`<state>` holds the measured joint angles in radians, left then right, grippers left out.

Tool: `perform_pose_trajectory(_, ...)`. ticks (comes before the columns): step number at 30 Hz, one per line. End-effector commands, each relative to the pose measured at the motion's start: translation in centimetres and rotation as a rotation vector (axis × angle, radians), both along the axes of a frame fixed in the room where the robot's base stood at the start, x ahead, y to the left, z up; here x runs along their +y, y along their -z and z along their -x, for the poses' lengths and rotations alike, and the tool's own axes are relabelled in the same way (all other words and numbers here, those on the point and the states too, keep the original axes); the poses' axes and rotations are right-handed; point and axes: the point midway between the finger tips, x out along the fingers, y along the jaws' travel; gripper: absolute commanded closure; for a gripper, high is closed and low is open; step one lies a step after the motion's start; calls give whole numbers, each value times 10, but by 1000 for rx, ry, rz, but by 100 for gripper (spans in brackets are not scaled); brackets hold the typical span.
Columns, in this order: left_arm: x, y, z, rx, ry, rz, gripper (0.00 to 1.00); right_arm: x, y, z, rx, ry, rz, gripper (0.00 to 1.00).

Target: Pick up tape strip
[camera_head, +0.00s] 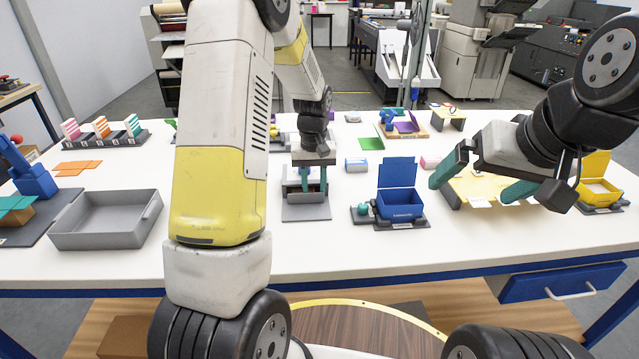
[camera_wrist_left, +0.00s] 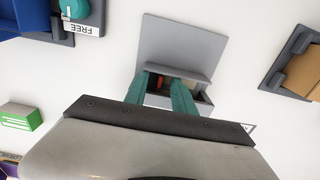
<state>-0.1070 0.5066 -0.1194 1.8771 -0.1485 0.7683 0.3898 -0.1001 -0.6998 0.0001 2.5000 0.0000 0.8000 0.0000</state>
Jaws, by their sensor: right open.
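I cannot make out a tape strip for certain. My left gripper (camera_head: 313,188) points down over a grey holder with a flat base plate (camera_head: 306,213). In the left wrist view its two green fingers (camera_wrist_left: 162,88) stand apart at the opening of the grey holder (camera_wrist_left: 182,42). Small reddish and pale pieces show inside the holder, partly hidden by the fingers; I cannot tell what they are. No object is clearly held. My right gripper (camera_head: 482,185) is open and empty above the tan stand (camera_head: 478,185) on the right.
An empty grey tray (camera_head: 105,220) lies left of my left arm. A blue open box (camera_head: 400,205) stands right of the holder, with a yellow box (camera_head: 597,190) farther right. Orange sheets (camera_head: 77,168) lie at left. The white table's (camera_head: 350,245) front is mostly clear.

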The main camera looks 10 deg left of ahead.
Motion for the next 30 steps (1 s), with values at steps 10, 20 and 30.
perform_pose_trajectory(10, 0, 3, 0, -2, 0, 0, 85, 0, 0, 0, 0, 0, 0, 0)
perform_pose_trajectory(20, 0, 3, 0, -2, 0, 0, 100, 0, 0, 0, 0, 0, 0, 0)
perform_pose_trajectory(30, 0, -5, -1, -3, 0, 1, 100, 0, 0, 0, 0, 0, 0, 0)
